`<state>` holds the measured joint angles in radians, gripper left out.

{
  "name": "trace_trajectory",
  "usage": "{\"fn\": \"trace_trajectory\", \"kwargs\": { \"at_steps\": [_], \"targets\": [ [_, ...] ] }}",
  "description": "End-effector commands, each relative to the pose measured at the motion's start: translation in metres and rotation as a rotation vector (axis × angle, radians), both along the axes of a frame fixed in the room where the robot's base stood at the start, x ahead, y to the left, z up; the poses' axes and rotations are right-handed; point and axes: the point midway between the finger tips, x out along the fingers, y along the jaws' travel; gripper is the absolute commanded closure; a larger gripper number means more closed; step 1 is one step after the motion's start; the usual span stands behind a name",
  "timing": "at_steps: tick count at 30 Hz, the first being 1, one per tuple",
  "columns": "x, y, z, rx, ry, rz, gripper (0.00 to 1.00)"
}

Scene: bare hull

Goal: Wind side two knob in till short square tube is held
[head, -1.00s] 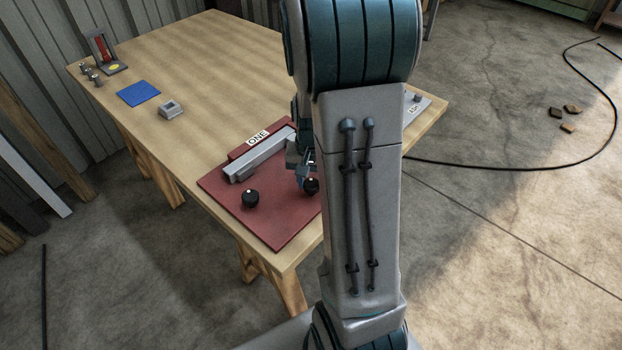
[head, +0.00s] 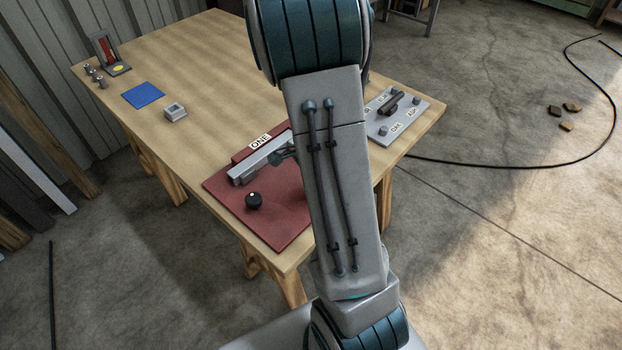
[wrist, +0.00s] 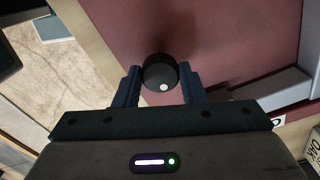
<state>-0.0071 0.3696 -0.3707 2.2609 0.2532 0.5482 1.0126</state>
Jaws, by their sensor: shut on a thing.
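A dark red board (head: 222,193) with a sign reading ONE (head: 260,141) lies on the bench. A grey square bar (head: 262,158), which looks like the short square tube, lies along its raised back edge. One black knob (head: 253,200) with a white dot stands free at the left. My arm hides the board's right part in the head view. In the wrist view my gripper (wrist: 160,78) is shut on the other black knob (wrist: 158,70), one finger on each side. Whether anything presses against the bar cannot be told.
A grey plate (head: 411,112) with labelled studs and a dark handle is at the bench's right end. A small grey hollow block (head: 175,111), a blue mat (head: 143,95) and a red-and-grey stand (head: 110,57) are toward the left. The bench middle is clear.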

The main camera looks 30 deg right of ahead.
Motion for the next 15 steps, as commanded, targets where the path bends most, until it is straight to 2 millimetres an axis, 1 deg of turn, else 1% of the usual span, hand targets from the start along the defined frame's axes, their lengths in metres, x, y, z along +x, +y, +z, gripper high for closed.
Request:
{"fn": "trace_trajectory", "kwargs": {
  "at_steps": [1, 6, 15],
  "targets": [
    [-0.0012, 0.0005, 0.0027, 0.001, 0.006, -0.043, 0.86],
    [-0.001, -0.0001, 0.0026, 0.0, 0.005, -0.193, 0.86],
    [-0.0004, -0.0004, 0.0017, 0.0, 0.004, -0.39, 0.86]
  ]
}}
